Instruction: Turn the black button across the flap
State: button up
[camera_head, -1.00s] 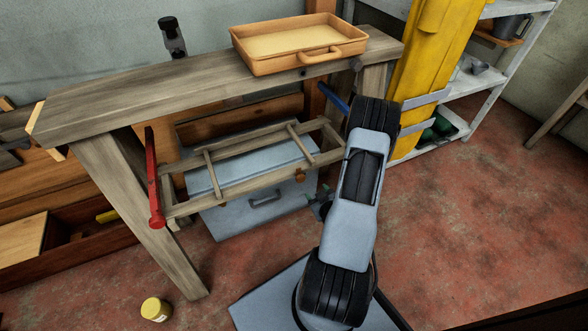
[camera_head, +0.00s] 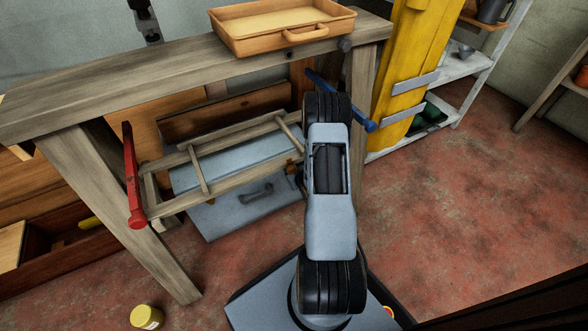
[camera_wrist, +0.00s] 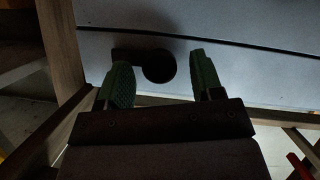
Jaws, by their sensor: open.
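The black button (camera_wrist: 158,65) shows in the wrist view as a dark round knob with a short bar pointing left, lying flat against a grey panel. I cannot tell how close the fingertips are to the panel. In the head view the grey chest (camera_head: 225,215) with a dark handle is under the bench, and my arm hides the button and most of my gripper.
A wooden rack (camera_head: 200,170) of slats is in front of the chest, between a red clamp bar (camera_head: 132,180) and a blue one (camera_head: 345,103). The workbench (camera_head: 150,80) carries an orange tray (camera_head: 225,40). A yellow jar (camera_head: 147,317) stands on the floor. Floor on the right is clear.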

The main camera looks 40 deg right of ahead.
jog(key=shift+w, duration=0.2)
jog(key=shift+c, duration=0.2)
jog(key=c, duration=0.9)
jog(key=m+t+y, duration=0.1)
jog(key=m+y, duration=0.1)
jog(key=m, duration=0.2)
jog(key=m+t+y+p, duration=0.1)
jog(key=m+y, duration=0.1)
jog(key=m, duration=0.2)
jog(key=m+t+y+p, duration=0.1)
jog(key=m+y, duration=0.2)
jog(key=m, duration=0.1)
jog(key=shift+d+f+m, duration=0.25)
jog(key=shift+d+m, duration=0.05)
jog(key=shift+d, duration=0.1)
dwell(0.6)
